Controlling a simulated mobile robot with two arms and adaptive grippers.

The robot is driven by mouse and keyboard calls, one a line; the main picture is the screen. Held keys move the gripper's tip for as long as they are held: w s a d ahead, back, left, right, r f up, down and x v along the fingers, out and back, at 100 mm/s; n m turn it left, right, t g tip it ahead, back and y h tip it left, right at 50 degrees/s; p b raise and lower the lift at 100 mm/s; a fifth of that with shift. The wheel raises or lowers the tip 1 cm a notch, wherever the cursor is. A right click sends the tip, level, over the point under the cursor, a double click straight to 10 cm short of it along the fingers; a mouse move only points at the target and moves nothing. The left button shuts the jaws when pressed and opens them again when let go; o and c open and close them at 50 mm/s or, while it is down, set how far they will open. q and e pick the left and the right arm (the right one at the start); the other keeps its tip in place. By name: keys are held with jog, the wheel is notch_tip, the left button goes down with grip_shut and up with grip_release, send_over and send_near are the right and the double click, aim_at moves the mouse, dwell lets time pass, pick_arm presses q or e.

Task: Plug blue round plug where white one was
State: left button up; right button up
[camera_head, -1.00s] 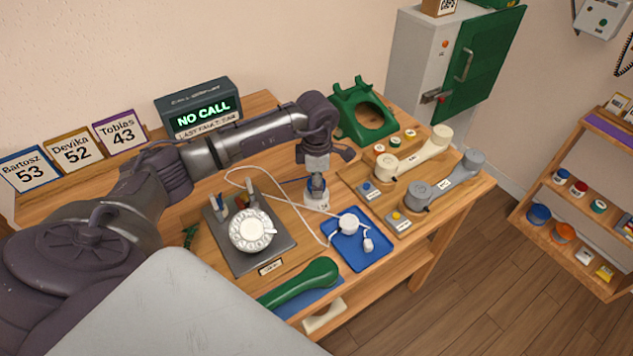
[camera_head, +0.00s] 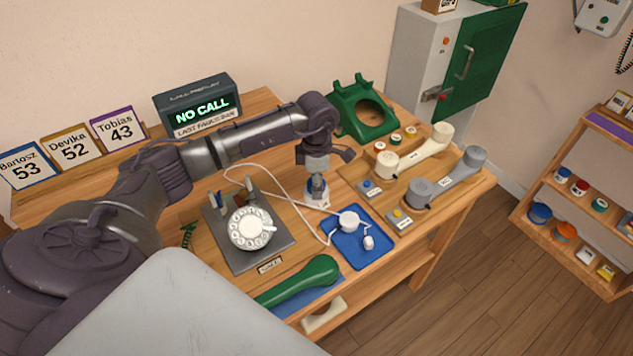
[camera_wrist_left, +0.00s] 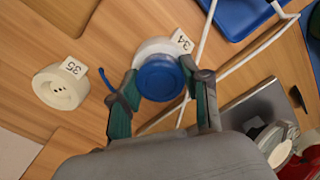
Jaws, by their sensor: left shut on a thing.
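My left gripper (camera_head: 318,192) points down at the table. In the left wrist view its fingers (camera_wrist_left: 160,95) are shut on the sides of the blue round plug (camera_wrist_left: 160,78). A short blue cord end (camera_wrist_left: 106,78) shows beside the left finger. The plug covers most of a white round socket (camera_wrist_left: 152,48) labelled 34; I cannot tell whether it is fully seated. A similar white socket (camera_wrist_left: 60,88) labelled 35 stands empty, with its holes showing. A white round plug (camera_head: 349,219) with a white cord lies on the blue tray (camera_head: 352,255). My right gripper is not in view.
A white dial (camera_head: 250,228) on a grey plate stands left of the gripper. The white cord loops close by the gripper. A green handset (camera_head: 300,282) lies in front, a green phone body (camera_head: 362,110) behind, and cream and grey handsets (camera_head: 450,175) to the right.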

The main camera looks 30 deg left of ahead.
pick_arm(q)
jog(key=o, duration=1.1)
notch_tip(320, 180, up, 12)
dwell(0.4)
